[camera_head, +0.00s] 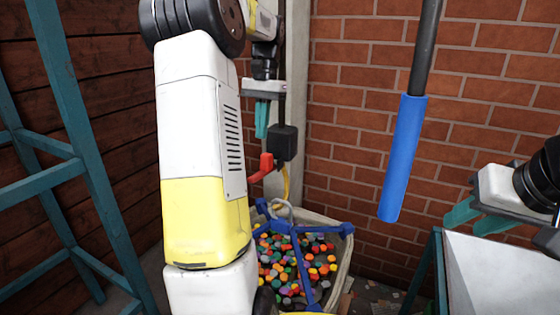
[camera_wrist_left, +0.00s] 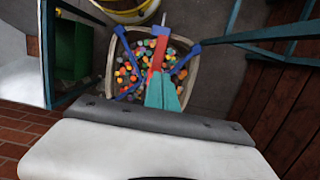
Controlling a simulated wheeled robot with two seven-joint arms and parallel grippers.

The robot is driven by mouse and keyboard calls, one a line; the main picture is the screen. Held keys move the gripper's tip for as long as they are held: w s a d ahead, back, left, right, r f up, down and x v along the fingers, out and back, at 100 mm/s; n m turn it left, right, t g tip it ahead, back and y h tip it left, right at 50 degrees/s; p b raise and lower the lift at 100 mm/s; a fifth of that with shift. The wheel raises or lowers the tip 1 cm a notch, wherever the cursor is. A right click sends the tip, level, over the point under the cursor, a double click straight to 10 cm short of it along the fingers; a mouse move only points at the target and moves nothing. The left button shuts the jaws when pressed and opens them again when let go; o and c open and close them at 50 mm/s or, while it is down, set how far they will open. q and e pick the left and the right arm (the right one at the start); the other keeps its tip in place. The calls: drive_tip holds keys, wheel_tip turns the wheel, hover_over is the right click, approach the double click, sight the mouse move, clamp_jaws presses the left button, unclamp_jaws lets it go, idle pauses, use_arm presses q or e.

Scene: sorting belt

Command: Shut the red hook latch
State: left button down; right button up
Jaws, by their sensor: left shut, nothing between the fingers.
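The red hook latch (camera_head: 262,167) sticks out to the left below a black block (camera_head: 283,143) in the head view. My left gripper (camera_head: 262,133) is just above the latch, fingers pointing down, shut and empty. In the left wrist view the red latch (camera_wrist_left: 158,52) lies just beyond the closed teal fingertips (camera_wrist_left: 164,76). I cannot tell whether they touch. My right gripper (camera_head: 460,228) is at the right edge, its teal fingers apart and nothing visible between them.
A bin (camera_head: 340,258) with blue straps and many coloured pieces hangs below the latch, with a grey hook (camera_head: 284,207) above it. A blue-sleeved bar (camera_head: 404,158) hangs to the right. A teal frame (camera_head: 75,130) stands left; a brick wall is behind.

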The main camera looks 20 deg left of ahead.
sight(259, 172)
use_arm(q)
drive_tip(key=f, duration=0.3)
drive_tip(key=s+f, duration=0.1)
drive_tip(key=f, duration=0.5)
drive_tip(key=shift+s+f, duration=0.25)
drive_tip(key=shift+s, duration=0.1)
drive_tip(key=shift+s+a, duration=0.1)
